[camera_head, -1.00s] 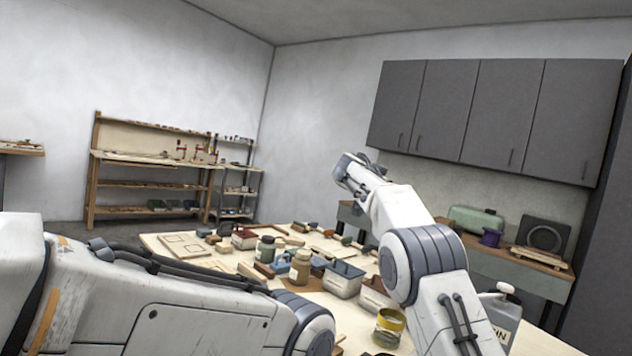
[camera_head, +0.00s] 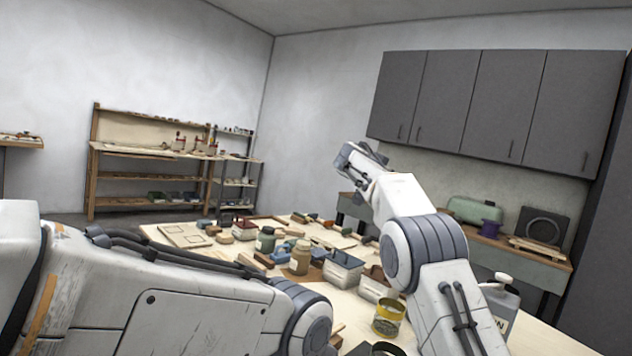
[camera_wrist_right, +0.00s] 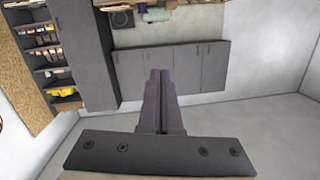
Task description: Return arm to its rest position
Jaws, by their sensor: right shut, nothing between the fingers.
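My right arm (camera_head: 425,250) rises over the right side of the workbench in the head view, bent at its elbow. Its gripper end (camera_head: 352,160) points up and away, above the far side of the bench. In the right wrist view my right gripper (camera_wrist_right: 161,75) has its two dark fingers together with nothing between them. It is in free air and touches nothing that I can see. My left arm (camera_head: 150,285) lies across the lower left of the head view. Its gripper is outside the frame.
The workbench (camera_head: 181,236) holds jars (camera_head: 300,258), tubs (camera_head: 343,272), a yellow-banded tin (camera_head: 388,318) and a grey jug (camera_head: 500,300) close to my right arm. Grey wall cabinets (camera_head: 490,108) hang behind. Shelving (camera_head: 150,176) stands far left.

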